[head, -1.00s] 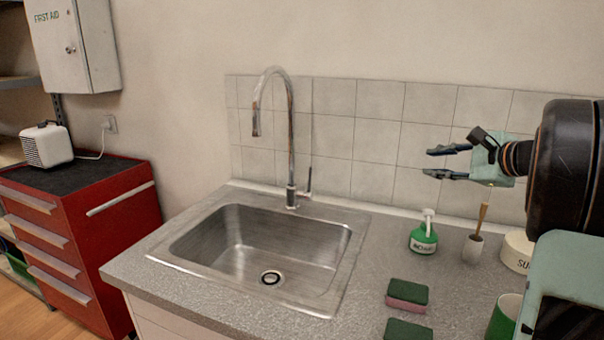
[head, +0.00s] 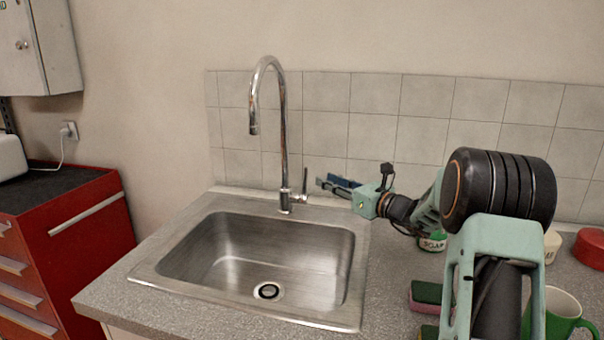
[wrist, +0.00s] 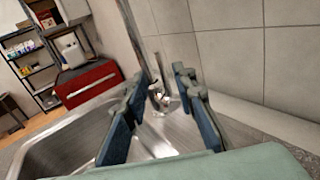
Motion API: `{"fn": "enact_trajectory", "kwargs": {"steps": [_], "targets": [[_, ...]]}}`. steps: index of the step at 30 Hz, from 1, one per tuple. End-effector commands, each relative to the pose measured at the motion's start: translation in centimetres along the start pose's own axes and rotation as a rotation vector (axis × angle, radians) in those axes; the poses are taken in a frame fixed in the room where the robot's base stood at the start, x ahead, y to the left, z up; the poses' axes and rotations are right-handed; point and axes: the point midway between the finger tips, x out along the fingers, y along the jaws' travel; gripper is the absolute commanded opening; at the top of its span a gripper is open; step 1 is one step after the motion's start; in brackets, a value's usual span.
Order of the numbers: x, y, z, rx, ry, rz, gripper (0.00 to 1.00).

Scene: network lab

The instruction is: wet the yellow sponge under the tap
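The chrome tap (head: 284,140) stands behind the steel sink (head: 180,240), with its spout over the basin. No water shows. My gripper (head: 325,185) is open and empty, pointing left at the tap's lever (head: 304,182), a short way to its right. In the wrist view, the tap base (wrist: 158,98) shows between my gripper's (wrist: 157,82) spread fingers. A green-topped sponge with a pink lower part (head: 427,293) lies on the counter right of the sink. A second green-topped sponge (head: 429,332) is cut off at the bottom edge; I cannot clearly tell its lower colour.
A soap bottle (head: 433,242) stands partly behind my arm. A green mug (head: 565,318) and a red round object (head: 590,248) are at right. A tiled wall (head: 380,100) is close behind the tap. A red drawer cabinet (head: 75,230) stands left of the counter.

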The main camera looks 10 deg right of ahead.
Motion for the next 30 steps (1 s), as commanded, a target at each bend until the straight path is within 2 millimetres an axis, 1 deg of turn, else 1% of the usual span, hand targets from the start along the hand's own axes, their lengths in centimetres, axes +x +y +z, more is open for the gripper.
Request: {"fn": "enact_trajectory", "kwargs": {"steps": [9, 12, 15, 21, 28, 29, 30], "targets": [[6.1, 0.2, 0.0, -0.004, 0.000, 0.005, 0.25], [7.6, 0.2, 0.0, -0.004, 0.000, 0.004, 0.25], [8.7, 0.2, -0.1, -0.005, 0.002, 0.003, 0.25], [9.7, 0.1, 0.0, -0.004, 0.001, 0.002, 0.25], [9.7, 0.1, 0.0, -0.005, 0.002, 0.002, 0.25], [9.7, 0.1, 0.0, -0.005, 0.002, 0.002, 0.24], [9.7, 0.1, 0.0, -0.005, 0.002, 0.002, 0.20]]}}
